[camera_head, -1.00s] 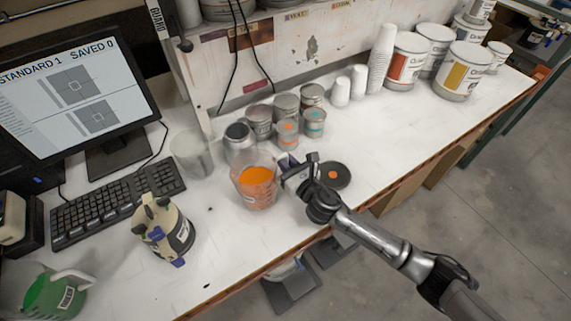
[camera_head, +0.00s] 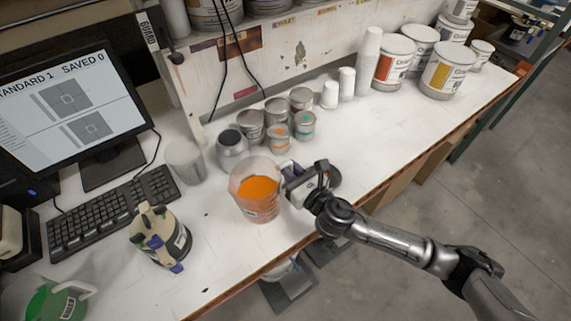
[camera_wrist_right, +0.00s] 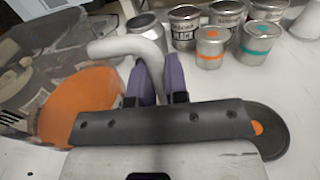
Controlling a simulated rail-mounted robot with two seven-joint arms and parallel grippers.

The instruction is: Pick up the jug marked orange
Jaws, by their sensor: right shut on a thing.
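The clear jug (camera_head: 256,205) with orange liquid stands out on the white bench in the head view. It also shows at the left of the right wrist view (camera_wrist_right: 72,112), with its orange contents and a pale curved handle (camera_wrist_right: 130,48). My right gripper (camera_head: 288,172) is at the jug's right side, with its purple fingers (camera_wrist_right: 157,80) shut on the handle. The jug looks upright. I cannot tell for sure whether its base touches the bench. My left gripper is not in view.
Several metal cans (camera_head: 277,118) stand behind the jug, and a grey cup (camera_head: 185,162) to its left. A round dark lid (camera_wrist_right: 262,128) lies near my right gripper. A beige container (camera_head: 160,238) and a green jug (camera_head: 55,300) stand front left. The right bench front is clear.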

